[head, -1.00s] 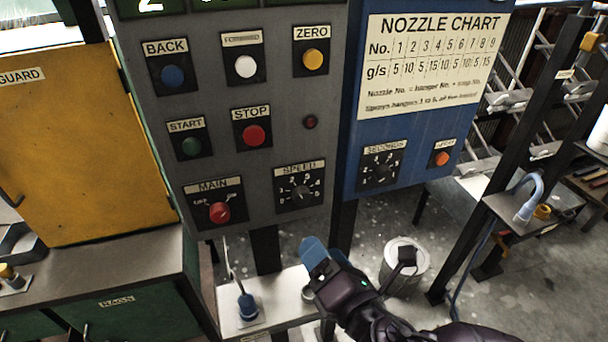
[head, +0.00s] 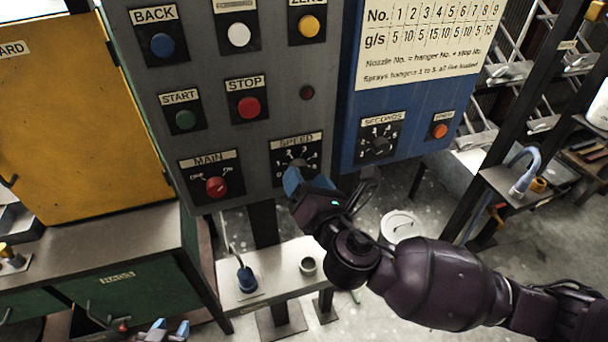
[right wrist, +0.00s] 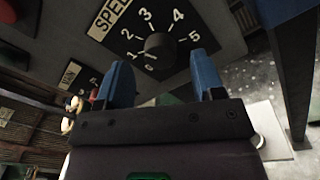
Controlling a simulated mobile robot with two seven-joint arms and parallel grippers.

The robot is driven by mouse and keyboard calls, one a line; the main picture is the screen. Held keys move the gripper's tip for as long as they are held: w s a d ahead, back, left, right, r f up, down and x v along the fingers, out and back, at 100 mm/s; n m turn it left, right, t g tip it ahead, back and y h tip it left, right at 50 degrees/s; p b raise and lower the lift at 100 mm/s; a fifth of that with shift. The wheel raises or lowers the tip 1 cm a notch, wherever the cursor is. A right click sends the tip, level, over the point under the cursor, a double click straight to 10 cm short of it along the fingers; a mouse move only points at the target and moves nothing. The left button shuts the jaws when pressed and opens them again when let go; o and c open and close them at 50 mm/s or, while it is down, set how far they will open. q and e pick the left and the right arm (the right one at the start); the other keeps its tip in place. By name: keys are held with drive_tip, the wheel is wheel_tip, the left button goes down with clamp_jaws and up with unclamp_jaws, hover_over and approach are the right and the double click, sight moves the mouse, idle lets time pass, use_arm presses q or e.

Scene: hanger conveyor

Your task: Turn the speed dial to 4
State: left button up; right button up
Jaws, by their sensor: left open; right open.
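The speed dial is a dark knob (right wrist: 160,45) on a black plate with white numerals, under a SPEED label (head: 296,142) on the grey panel. In the head view my right gripper (head: 292,182) is just in front of the plate's lower part and partly covers it. In the right wrist view the open blue fingers (right wrist: 164,76) point at the dial, one on each side of it; the knob shows between and beyond their tips. I cannot tell where the knob's pointer stands. My left gripper (head: 168,332) is open and empty at the bottom edge.
The red MAIN switch (head: 216,187) is left of the dial, with the red STOP button (head: 248,107) above. The blue panel's SECONDS dial (head: 380,144) is to the right. A shelf (head: 278,275) with a blue-based item (head: 246,278) lies below.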

drive_tip(key=shift+x, duration=0.9)
drive_tip(key=c, duration=0.9)
drive_tip(key=shift+m, duration=0.3)
